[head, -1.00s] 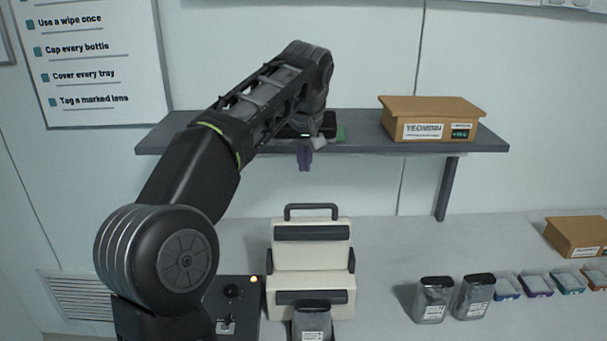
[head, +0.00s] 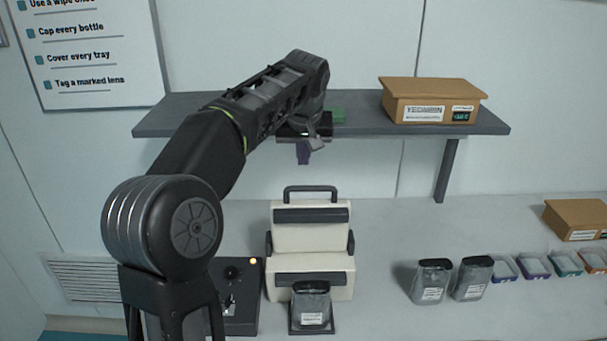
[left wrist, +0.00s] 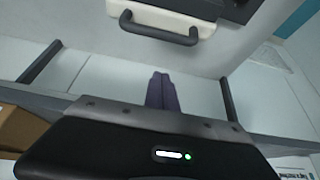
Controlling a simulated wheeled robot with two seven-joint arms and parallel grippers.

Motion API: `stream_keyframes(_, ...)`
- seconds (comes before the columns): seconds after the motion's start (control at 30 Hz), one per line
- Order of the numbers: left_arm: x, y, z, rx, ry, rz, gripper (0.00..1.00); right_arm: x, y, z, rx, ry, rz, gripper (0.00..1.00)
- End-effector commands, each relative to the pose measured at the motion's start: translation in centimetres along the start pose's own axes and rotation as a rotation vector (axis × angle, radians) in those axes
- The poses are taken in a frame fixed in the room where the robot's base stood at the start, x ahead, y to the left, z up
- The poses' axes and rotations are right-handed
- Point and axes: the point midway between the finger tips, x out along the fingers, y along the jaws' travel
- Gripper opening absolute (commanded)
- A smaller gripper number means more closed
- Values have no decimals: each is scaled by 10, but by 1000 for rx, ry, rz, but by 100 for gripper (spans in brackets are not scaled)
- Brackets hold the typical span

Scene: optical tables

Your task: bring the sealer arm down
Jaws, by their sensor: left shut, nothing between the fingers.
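The sealer (head: 312,238) is a cream and black machine on the table, with its arm standing raised at the back. The black handle (head: 313,190) is at the top of the arm; it also shows in the left wrist view (left wrist: 160,32). A grey pouch (head: 312,303) stands at the sealer's front on a dark plate. My left gripper (head: 303,155) has purple fingers, shut with nothing between them. In the head view it appears above the handle, apart from it. The fingers also show in the left wrist view (left wrist: 162,92), pointing toward the handle. My right gripper is not in view.
A dark shelf (head: 360,125) behind my left gripper bears a cardboard box (head: 430,100). A control box (head: 240,310) with an amber light stands left of the sealer. Two grey pouches (head: 432,281), several small trays (head: 535,266) and another box (head: 577,220) are at right.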

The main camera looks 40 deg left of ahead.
Motion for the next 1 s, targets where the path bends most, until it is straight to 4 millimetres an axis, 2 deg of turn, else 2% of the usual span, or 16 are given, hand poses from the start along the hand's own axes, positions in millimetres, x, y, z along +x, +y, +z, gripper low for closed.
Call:
stream_keyframes(0.2,43,0,1,0,-4,-2,0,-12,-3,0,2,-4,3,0)
stream_keyframes(0.3,34,0,16,1,0,3,0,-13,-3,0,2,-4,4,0)
stream_keyframes(0.5,29,0,34,1,0,1,0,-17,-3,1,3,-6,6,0)
stream_keyframes(1.0,29,0,38,0,2,0,0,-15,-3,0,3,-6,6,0)
